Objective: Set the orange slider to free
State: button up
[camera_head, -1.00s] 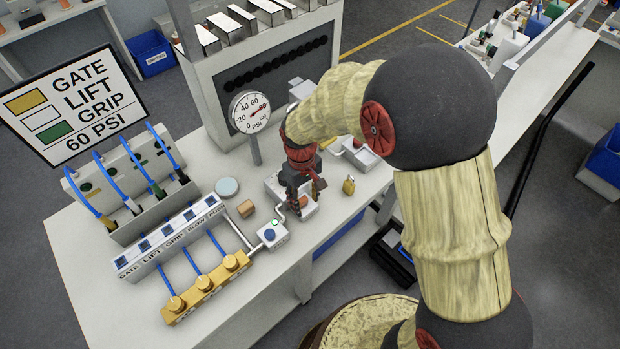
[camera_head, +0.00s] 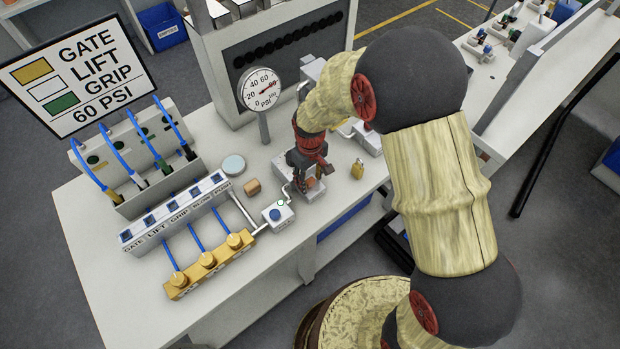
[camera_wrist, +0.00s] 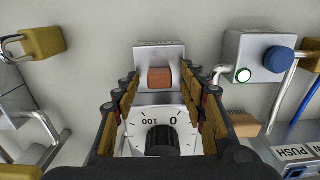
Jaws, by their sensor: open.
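The orange slider (camera_wrist: 160,77) is a small block on the top face of a grey metal box (camera_wrist: 172,51), seen in the wrist view. A label at the box's far edge is too small to read. My gripper (camera_wrist: 159,85) is open, with one finger on each side of the slider. A gap shows between the slider and each finger, and I cannot tell the height of the fingertips over the box. In the head view my gripper (camera_head: 303,167) is over the box, and the slider (camera_head: 312,183) shows only partly beside it.
A white dial marked 0 and 100 with a black knob (camera_wrist: 160,139) lies between the finger bases. A box with a blue button (camera_wrist: 279,60) is at right, and a brass padlock (camera_wrist: 43,41) at left. A pressure gauge (camera_head: 258,89) stands behind.

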jog(key=c, duration=0.3)
grip_shut()
dwell(0.6)
